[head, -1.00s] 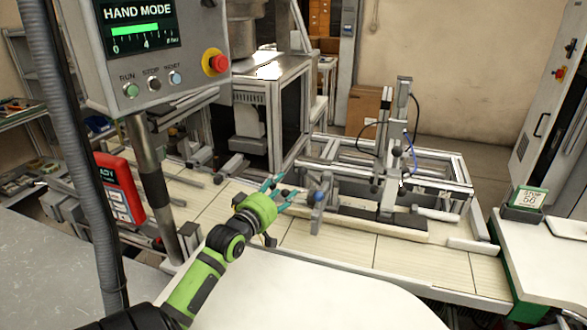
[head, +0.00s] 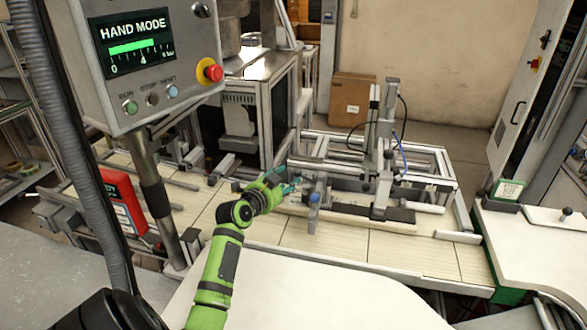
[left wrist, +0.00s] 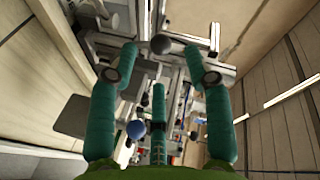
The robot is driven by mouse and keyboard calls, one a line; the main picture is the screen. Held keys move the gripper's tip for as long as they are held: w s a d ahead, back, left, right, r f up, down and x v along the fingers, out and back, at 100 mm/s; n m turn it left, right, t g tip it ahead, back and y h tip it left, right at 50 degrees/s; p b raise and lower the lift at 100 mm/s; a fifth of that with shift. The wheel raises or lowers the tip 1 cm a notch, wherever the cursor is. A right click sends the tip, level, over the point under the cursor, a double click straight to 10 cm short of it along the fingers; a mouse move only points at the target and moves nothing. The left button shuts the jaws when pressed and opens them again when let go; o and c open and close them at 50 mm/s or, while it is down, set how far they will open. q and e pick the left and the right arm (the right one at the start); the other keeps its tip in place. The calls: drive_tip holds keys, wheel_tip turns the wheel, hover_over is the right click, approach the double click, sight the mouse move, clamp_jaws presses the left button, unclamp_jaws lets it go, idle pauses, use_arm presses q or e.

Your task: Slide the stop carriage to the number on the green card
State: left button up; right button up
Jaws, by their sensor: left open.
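My left gripper (head: 289,187) is open and empty, with teal fingers, near the left end of the metal rail frame. In the left wrist view (left wrist: 160,62) its fingers are spread, and a dark round knob (left wrist: 160,44) shows between the tips. I cannot tell whether they touch it. A blue-topped post (head: 314,201) stands right of the gripper; a blue ball (left wrist: 135,129) also shows in the wrist view. The upright metal post assembly (head: 384,140) stands farther right; which part is the stop carriage is unclear. The green-edged card (head: 508,190) stands at right, its number now blurred. My right gripper is out of view.
A hand-mode panel (head: 145,60) with a red stop button hangs at upper left on a post. A red box (head: 120,200) is below it. A white table (head: 540,245) stands at right.

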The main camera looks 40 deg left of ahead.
sight(295, 175)
use_arm(q)
drive_tip(key=shift+w+m, duration=0.3)
drive_tip(key=shift+m, duration=0.1)
drive_tip(key=b+x, duration=0.3)
drive_tip(key=x, duration=0.2)
drive_tip(key=shift+w+d+f, duration=0.1)
drive_tip(key=shift+w+f, duration=0.1)
drive_tip(key=shift+w, duration=0.6)
drive_tip(key=shift+c, duration=0.4)
drive_tip(key=shift+a+b, duration=0.2)
drive_tip(key=shift+b, duration=0.1)
clamp_jaws()
